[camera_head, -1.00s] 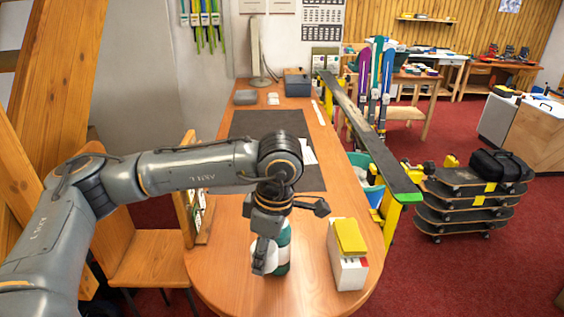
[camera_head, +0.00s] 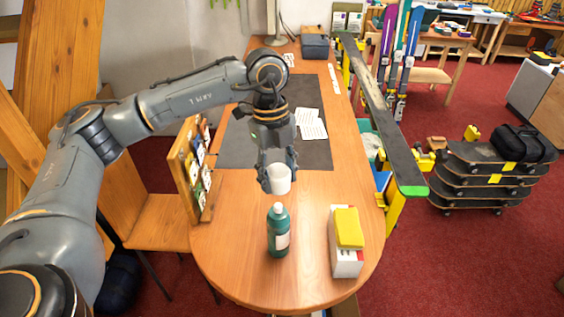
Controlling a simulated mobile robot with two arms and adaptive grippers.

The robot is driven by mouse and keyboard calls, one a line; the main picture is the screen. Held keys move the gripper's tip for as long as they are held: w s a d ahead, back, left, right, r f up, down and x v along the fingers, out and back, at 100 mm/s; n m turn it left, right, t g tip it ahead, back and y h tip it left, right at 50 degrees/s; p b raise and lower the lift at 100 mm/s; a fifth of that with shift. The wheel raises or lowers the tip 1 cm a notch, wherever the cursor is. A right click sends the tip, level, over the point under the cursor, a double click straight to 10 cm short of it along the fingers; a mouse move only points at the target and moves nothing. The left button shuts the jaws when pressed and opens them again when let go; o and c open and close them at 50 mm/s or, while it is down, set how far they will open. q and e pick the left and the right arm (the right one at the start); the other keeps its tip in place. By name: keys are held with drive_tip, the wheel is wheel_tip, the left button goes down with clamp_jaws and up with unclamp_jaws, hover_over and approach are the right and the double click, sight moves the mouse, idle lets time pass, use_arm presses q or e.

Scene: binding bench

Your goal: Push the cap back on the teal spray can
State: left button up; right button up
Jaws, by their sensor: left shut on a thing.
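The teal spray can (camera_head: 278,235) stands upright on the near end of the wooden bench, with a pale label on its side. Its top is bare and shows a small white nozzle. My left gripper (camera_head: 279,177) is shut on the white cap (camera_head: 280,180), a short cylinder. In the picture the cap appears just above the can's nozzle, with a gap between them. How far the cap is behind the can is hard to tell. My right gripper is not in view.
A white box with a yellow block (camera_head: 348,228) on top stands right of the can. A board with cards (camera_head: 194,170) stands at the bench's left edge. A dark mat (camera_head: 250,145) with papers lies behind. A ski (camera_head: 385,125) runs along the right side.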

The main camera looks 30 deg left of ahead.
sight(278, 206)
use_arm(q)
drive_tip(key=shift+a+f, duration=0.1)
drive_tip(key=shift+s+f+b, duration=0.1)
drive_tip(key=shift+f+b, duration=0.3)
drive_tip(key=shift+f, duration=0.05)
drive_tip(key=shift+f+b, duration=0.9)
drive_tip(key=shift+f, duration=0.65)
drive_tip(key=shift+f+b, duration=0.55)
drive_tip(key=shift+f, duration=0.05)
drive_tip(key=shift+f+b, duration=0.35)
drive_tip(key=shift+b, duration=0.15)
drive_tip(key=shift+f+b, duration=1.05)
drive_tip(key=shift+f, duration=0.25)
